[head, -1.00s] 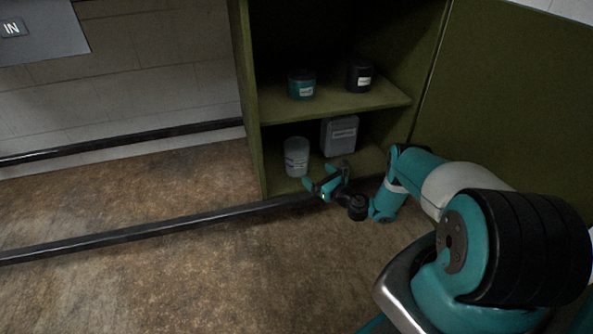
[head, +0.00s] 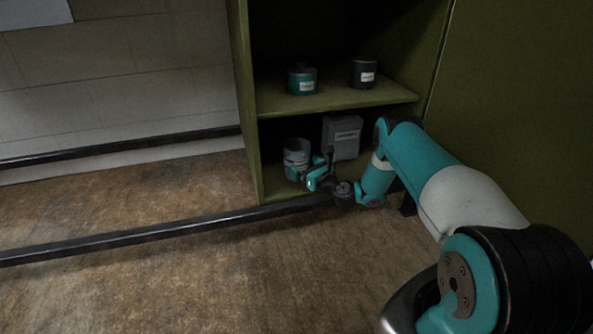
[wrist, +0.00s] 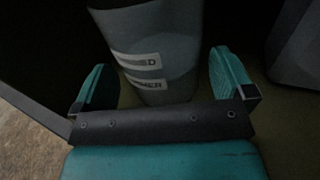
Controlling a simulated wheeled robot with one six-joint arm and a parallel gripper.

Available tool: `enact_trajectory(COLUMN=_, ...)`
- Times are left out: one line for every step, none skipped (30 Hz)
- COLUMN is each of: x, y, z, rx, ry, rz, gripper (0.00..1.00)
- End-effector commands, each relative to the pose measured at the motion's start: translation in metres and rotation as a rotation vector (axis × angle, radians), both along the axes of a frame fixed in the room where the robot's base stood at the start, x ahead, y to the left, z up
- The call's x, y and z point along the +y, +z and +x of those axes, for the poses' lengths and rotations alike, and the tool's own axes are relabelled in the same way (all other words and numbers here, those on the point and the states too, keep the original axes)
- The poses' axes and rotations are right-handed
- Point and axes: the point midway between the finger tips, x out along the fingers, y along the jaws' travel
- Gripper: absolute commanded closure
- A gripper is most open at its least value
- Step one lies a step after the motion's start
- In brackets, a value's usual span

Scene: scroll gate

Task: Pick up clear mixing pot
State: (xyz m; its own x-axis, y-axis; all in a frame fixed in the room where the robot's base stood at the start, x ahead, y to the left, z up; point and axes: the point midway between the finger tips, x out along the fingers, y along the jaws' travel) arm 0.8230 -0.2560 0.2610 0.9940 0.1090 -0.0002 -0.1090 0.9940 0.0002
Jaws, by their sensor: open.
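The clear mixing pot (head: 296,152) is a pale, see-through cup with a label, upright on the lower shelf at the left. It also fills the upper middle of the wrist view (wrist: 160,45), with two label strips facing me. My gripper (head: 308,173) is at the front of the pot, low down. In the wrist view its two teal fingers (wrist: 165,82) are open, one on each side of the pot, with gaps that look visible on both sides. The pot's rim is outside the wrist view.
A grey labelled container (head: 341,138) stands close to the right on the same shelf. A teal jar (head: 301,80) and a black jar (head: 363,73) sit on the upper shelf (head: 335,99). The green cabinet side wall (head: 245,120) is close at left. A dark rail (head: 130,238) runs along the floor.

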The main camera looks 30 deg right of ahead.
Motion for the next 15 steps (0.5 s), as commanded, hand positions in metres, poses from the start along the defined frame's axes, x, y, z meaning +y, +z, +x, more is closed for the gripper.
enact_trajectory(x=0.003, y=-0.006, z=0.008, rx=-0.003, ry=0.004, rz=-0.004, gripper=0.00)
enact_trajectory(x=0.003, y=-0.005, z=0.012, rx=-0.003, ry=0.003, rz=-0.004, gripper=0.00)
enact_trajectory(x=0.004, y=-0.005, z=0.017, rx=-0.004, ry=0.003, rz=-0.003, gripper=0.00)
enact_trajectory(x=0.005, y=-0.005, z=0.022, rx=-0.003, ry=0.003, rz=-0.004, gripper=0.00)
enact_trajectory(x=0.005, y=-0.004, z=0.026, rx=-0.004, ry=0.004, rz=-0.005, gripper=0.00)
enact_trajectory(x=0.005, y=-0.004, z=0.030, rx=-0.004, ry=0.003, rz=-0.005, gripper=0.00)
enact_trajectory(x=0.005, y=-0.003, z=0.033, rx=-0.003, ry=0.002, rz=-0.003, gripper=0.00)
enact_trajectory(x=0.005, y=-0.003, z=0.035, rx=-0.002, ry=0.001, rz=-0.002, gripper=0.00)
enact_trajectory(x=0.005, y=-0.002, z=0.036, rx=-0.001, ry=0.001, rz=-0.001, gripper=0.00)
enact_trajectory(x=0.005, y=-0.001, z=0.037, rx=0.000, ry=0.000, rz=0.000, gripper=0.00)
enact_trajectory(x=0.005, y=-0.001, z=0.037, rx=0.000, ry=0.000, rz=0.000, gripper=0.00)
enact_trajectory(x=0.005, y=0.000, z=0.037, rx=0.000, ry=0.000, rz=0.000, gripper=0.00)
enact_trajectory(x=0.005, y=0.000, z=0.037, rx=0.000, ry=0.000, rz=0.000, gripper=0.00)
enact_trajectory(x=0.005, y=0.000, z=0.037, rx=0.000, ry=0.000, rz=0.000, gripper=0.00)
enact_trajectory(x=0.005, y=0.000, z=0.037, rx=0.000, ry=0.000, rz=0.000, gripper=0.00)
